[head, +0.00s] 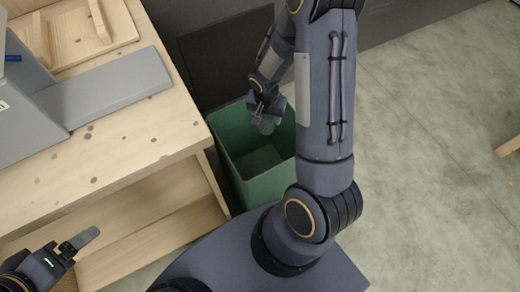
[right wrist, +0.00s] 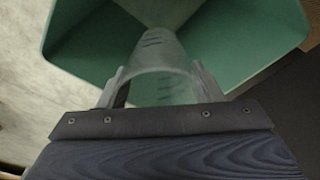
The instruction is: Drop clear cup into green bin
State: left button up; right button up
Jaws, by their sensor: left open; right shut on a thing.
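The clear cup (head: 267,125) is held by my right gripper (head: 262,112) over the opening of the green bin (head: 236,146). In the right wrist view the see-through cup (right wrist: 162,70) sits between the two fingers of my right gripper (right wrist: 160,88), with the inside of the green bin (right wrist: 245,40) behind it. My right gripper is shut on the cup. My left gripper (head: 78,243) is at the lower left, beside the front of the wooden table, open and empty; only part of it shows.
A wooden table (head: 130,160) with a lower shelf stands left of the bin. A grey form (head: 110,90) and wooden pieces (head: 90,40) lie on it. A dark panel (head: 220,55) is behind the bin.

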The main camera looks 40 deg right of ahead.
jog(key=o, duration=0.9)
jog(key=shift+c, duration=0.2)
jog(key=shift+r, duration=0.15)
notch_tip(320, 180, up, 8)
jog(key=p, duration=0.1)
jog(key=shift+s+a+f+p, duration=0.25)
jog(key=shift+s+a+p, duration=0.05)
jog(key=shift+a+p, duration=0.1)
jog(key=s+a+r+n+t+y, duration=0.2)
jog(key=s+a+r+n+t, duration=0.15)
jog(key=s+a+r, duration=0.4)
jog(key=s+a+r+n+t+y, duration=0.25)
jog(key=s+a+r+n, duration=0.25)
jog(key=s+r, duration=0.4)
notch_tip(320, 180, up, 17)
jog(key=g+p, duration=0.1)
jog(key=p, duration=1.4)
jog(key=shift+w+d+f, duration=0.15)
jog(key=shift+w, duration=0.2)
